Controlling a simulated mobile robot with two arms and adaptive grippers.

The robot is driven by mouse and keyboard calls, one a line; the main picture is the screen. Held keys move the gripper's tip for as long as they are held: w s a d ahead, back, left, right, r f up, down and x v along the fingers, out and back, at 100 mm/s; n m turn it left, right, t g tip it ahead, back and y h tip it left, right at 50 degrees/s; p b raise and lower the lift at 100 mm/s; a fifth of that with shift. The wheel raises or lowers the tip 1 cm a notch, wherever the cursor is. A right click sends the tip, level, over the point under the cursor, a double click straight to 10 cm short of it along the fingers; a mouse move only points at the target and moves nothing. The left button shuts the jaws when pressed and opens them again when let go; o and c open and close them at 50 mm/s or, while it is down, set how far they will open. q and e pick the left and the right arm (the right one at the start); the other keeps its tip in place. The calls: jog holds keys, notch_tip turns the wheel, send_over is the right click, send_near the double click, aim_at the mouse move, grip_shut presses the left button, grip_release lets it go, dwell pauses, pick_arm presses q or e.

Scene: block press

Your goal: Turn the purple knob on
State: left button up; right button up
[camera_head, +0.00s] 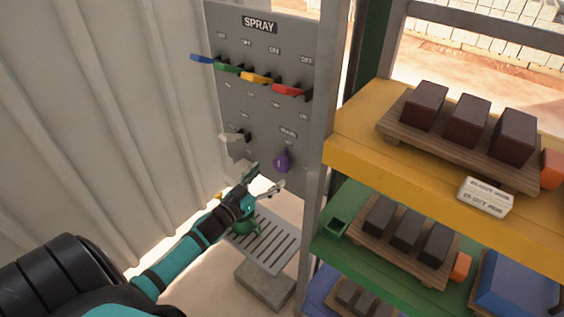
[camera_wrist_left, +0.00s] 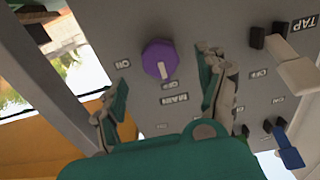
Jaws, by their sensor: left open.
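The purple knob (camera_head: 283,160) sits on the lower right of the grey spray panel (camera_head: 268,112). In the left wrist view the panel is upside down. My left gripper (camera_head: 266,180) is open and empty, just below and left of the knob in the head view. In the wrist view its two fingers (camera_wrist_left: 165,88) stand apart, on either side below the knob and not touching it. My right gripper is out of view.
Blue, green, yellow and red levers (camera_head: 257,77) line the upper panel. A white lever (camera_head: 232,136) sits left of the knob. A grated metal shelf (camera_head: 280,245) is below. A rack (camera_head: 345,150) with bricks stands close on the right. A corrugated wall is on the left.

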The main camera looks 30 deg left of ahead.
aim_at(279, 167)
pick_arm(q)
jog(key=w, duration=0.6)
jog(key=shift+d+r+p, duration=0.1)
jog(key=shift+d+p, duration=0.15)
jog(key=shift+p, duration=0.05)
jog(key=shift+w, duration=0.6)
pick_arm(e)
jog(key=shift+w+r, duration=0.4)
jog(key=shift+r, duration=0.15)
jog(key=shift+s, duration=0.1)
pick_arm(q)
jog(key=shift+c, duration=0.5)
jog(key=c, duration=1.1)
